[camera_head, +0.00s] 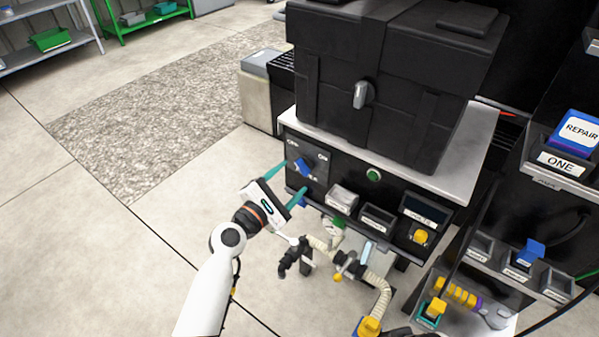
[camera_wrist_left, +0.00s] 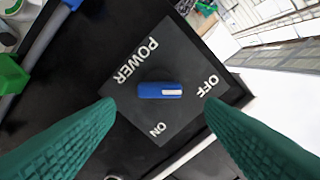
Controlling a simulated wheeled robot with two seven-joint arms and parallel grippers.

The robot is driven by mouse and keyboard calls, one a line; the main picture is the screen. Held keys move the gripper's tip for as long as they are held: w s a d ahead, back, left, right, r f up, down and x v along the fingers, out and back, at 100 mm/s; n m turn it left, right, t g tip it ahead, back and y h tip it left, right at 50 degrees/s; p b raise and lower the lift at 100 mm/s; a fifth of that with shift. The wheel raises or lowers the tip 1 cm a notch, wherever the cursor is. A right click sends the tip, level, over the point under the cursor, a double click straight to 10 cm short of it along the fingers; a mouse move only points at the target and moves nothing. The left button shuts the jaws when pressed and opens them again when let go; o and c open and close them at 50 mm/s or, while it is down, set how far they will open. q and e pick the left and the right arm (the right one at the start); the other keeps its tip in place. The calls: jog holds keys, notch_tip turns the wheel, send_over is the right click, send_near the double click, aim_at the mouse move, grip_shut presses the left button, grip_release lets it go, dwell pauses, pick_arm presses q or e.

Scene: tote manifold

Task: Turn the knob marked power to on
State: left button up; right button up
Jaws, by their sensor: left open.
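The power knob (camera_wrist_left: 150,90) is a blue bar with a white mark on its right end, on a dark square plate (camera_wrist_left: 185,55) lettered POWER, OFF and ON. The white mark points right, toward OFF. In the head view the knob (camera_head: 304,165) shows on the left of the black front panel. My left gripper (camera_head: 296,177) is open in front of it. In the wrist view the green fingers of my left gripper (camera_wrist_left: 160,105) stand on either side of the knob, with gaps on both sides. I cannot tell how far the tips are from the plate. My right gripper does not show.
A green button (camera_head: 373,175) and small bins (camera_head: 342,198) are right of the knob on the panel. Hoses and fittings (camera_head: 325,245) sit below. A large black case (camera_head: 390,80) stands on the bench top. Floor at left is clear.

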aim_at(301, 169)
pick_arm(q)
jog(key=shift+b+x, duration=0.3)
jog(key=shift+x, duration=2.05)
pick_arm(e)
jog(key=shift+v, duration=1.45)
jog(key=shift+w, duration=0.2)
pick_arm(q)
jog(key=c, duration=1)
